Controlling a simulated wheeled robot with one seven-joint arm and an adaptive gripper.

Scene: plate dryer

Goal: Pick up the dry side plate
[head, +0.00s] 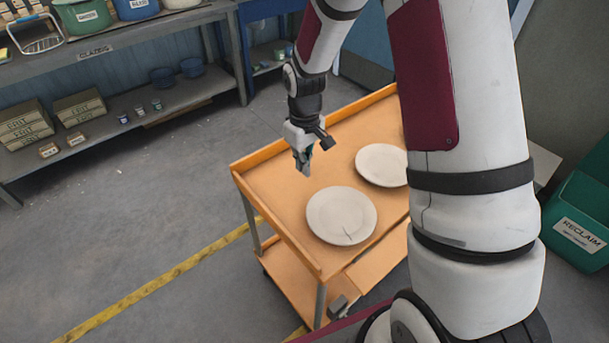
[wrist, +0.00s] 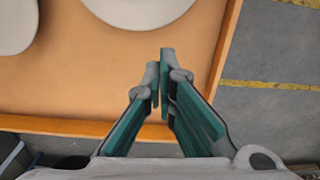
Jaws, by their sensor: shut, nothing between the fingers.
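Two off-white round plates lie flat and apart on an orange cart top (head: 262,178). The near plate (head: 330,215) has a dark crack-like line near its front edge. The far plate (head: 380,163) is partly hidden at its right by my arm. I cannot tell which is dry. My gripper (head: 304,170) is shut and empty, above the cart's left part and apart from both plates. In the wrist view the shut fingertips (wrist: 160,75) point at bare cart surface, just below one plate (wrist: 140,8); another plate (wrist: 15,25) is cut off at the upper left.
The cart has a raised rim (head: 275,232) and a lower shelf (head: 300,285). A shelf unit (head: 120,52) with tubs and boxes stands at the upper left. A green reclaim bin (head: 580,225) stands at the right. Grey floor left of the cart is clear.

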